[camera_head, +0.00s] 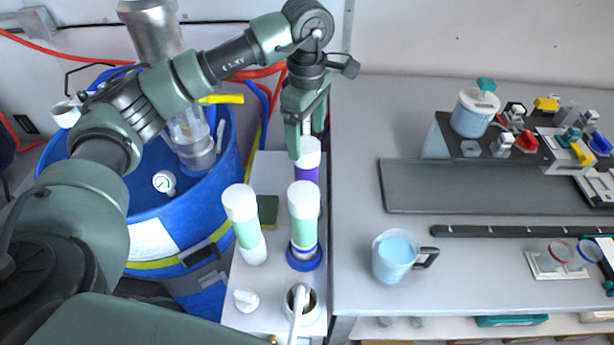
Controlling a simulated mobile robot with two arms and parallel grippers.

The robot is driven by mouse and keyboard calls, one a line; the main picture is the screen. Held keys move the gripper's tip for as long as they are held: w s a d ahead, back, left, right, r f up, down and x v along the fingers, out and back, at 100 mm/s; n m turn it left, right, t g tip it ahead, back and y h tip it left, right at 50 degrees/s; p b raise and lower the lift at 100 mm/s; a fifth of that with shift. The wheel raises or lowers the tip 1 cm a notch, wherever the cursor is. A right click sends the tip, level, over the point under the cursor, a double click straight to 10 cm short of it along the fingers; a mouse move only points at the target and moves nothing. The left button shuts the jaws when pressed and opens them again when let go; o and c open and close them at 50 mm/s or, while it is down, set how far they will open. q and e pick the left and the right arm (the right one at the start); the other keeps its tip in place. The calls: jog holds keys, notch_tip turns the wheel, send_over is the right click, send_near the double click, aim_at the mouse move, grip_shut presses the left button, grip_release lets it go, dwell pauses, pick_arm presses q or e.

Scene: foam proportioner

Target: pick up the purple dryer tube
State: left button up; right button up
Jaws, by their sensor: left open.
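The purple dryer tube (307,174) stands upright at the back of a narrow white side table (239,309). It has a white cap and a purple body, and its lower part is hidden behind the nearer tube. My left gripper (301,145) points down at the tube's white cap, with its open fingers at the cap. I cannot tell whether the fingers touch it. Two other tubes with white caps and pale green bodies stand nearer: one on the left (246,232) and one on the right (304,220) in a blue ring base. My right gripper is not in view.
A blue barrel (196,219) stands left of the side table. On the grey bench are a jug (394,256) of light blue liquid, a flat dark grey panel (471,187), a black rail (500,231) and a fittings assembly (527,140). The bench's back left is clear.

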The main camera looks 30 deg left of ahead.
aim_at(308, 163)
pick_arm(q)
jog(key=shift+w+a+f, duration=0.15)
jog(key=shift+w+f, duration=0.1)
jog(key=shift+f, duration=0.4)
jog(key=shift+f+b, duration=0.1)
jog(key=shift+b, duration=0.2)
jog(key=shift+s, duration=0.4)
jog(key=f+p, duration=0.1)
jog(key=f, duration=0.2)
jog(key=f+p, duration=0.2)
jog(key=f, duration=0.2)
jog(key=shift+w+d, duration=0.15)
jog(key=shift+d, duration=0.05)
jog(key=shift+w+f, duration=0.15)
jog(key=shift+f, duration=0.25)
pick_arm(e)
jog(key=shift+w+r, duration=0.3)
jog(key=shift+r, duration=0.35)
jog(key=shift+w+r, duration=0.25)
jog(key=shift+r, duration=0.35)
pick_arm(q)
jog(key=shift+r, duration=0.1)
grip_shut()
